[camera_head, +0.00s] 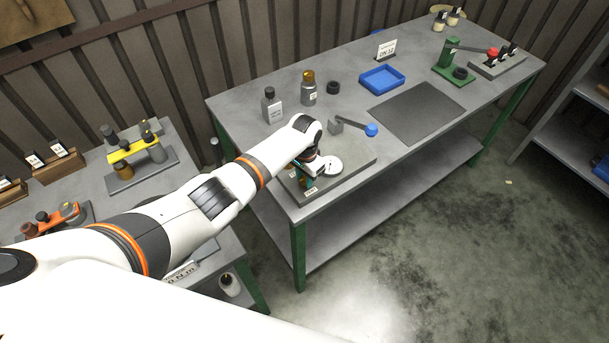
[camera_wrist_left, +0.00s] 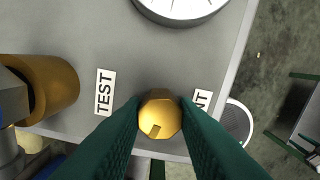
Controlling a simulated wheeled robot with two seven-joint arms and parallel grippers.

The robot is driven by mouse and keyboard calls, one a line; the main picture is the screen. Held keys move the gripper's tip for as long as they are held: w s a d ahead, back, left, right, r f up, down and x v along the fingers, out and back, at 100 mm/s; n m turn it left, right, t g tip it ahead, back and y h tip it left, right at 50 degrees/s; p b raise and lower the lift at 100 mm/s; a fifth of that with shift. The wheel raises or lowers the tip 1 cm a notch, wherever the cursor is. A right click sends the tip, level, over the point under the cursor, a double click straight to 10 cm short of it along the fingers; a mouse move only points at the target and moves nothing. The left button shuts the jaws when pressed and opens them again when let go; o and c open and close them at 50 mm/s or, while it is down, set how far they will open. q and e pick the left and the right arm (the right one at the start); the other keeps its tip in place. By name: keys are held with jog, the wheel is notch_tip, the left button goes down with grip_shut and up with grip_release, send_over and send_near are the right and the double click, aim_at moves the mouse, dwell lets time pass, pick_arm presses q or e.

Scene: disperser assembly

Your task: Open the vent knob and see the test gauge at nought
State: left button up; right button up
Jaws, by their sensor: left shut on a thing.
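The vent knob (camera_wrist_left: 160,117) is a brass-coloured, faceted knob in the left wrist view. My left gripper (camera_wrist_left: 160,122) is shut on it, one green finger on each side. In the head view my left gripper (camera_head: 306,182) is at the near left end of the grey test plate (camera_head: 352,158), and the knob cannot be made out there. The test gauge, a white dial (camera_head: 329,166), lies just right of the gripper. In the wrist view only the dial's lower edge (camera_wrist_left: 182,10) shows, so its reading cannot be told. My right gripper is in neither view.
A TEST label (camera_wrist_left: 104,92) and a brass cylinder (camera_wrist_left: 52,84) are left of the knob. A blue-ended lever (camera_head: 371,130) stands behind the gauge. Bottles (camera_head: 272,105), a blue tray (camera_head: 382,79) and a dark mat (camera_head: 418,112) are farther back on the bench.

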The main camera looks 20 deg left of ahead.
pick_arm(q)
jog(key=shift+w+r, duration=0.1)
dwell(0.3)
jog(key=o, duration=1)
notch_tip(320, 180, up, 12)
jog(key=b, duration=0.1)
jog(key=shift+b, duration=0.35)
